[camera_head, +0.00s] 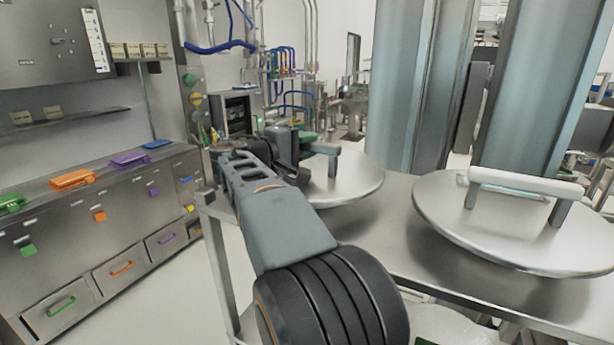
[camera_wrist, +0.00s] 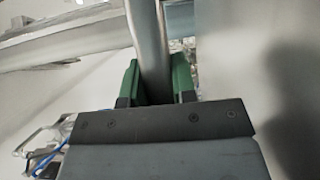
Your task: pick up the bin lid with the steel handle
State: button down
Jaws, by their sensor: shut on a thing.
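The bin lid with the steel handle (camera_head: 345,183) is a round, shiny metal disc in the middle of the head view. Its handle (camera_head: 334,160) is a grey steel bar on posts, partly hidden by my arm. My gripper (camera_head: 307,137) is at this handle. In the wrist view, the green fingers of my gripper (camera_wrist: 156,75) are shut on the steel handle (camera_wrist: 148,38), one on each side. The head view does not clearly show whether the lid is lifted clear of the surface under it.
A second round lid (camera_head: 450,222) with a white handle (camera_head: 525,183) is at the right. Large steel columns stand behind the lids. A drawer counter (camera_head: 130,230) with coloured handles lines the left wall. Open floor lies between the counter and the metal frame (camera_head: 215,250).

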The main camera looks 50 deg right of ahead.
dwell(0.6)
jog(key=shift+r, duration=0.2)
jog(key=shift+r, duration=0.1)
jog(key=shift+r, duration=0.3)
notch_tip(320, 180, up, 2)
jog(key=shift+r, duration=0.1)
jog(key=s+a+r+b, duration=0.2)
jog(key=s+a+r, duration=0.6)
jog(key=a, duration=0.3)
jog(key=shift+a+r, duration=0.2)
jog(key=shift+r, duration=0.7)
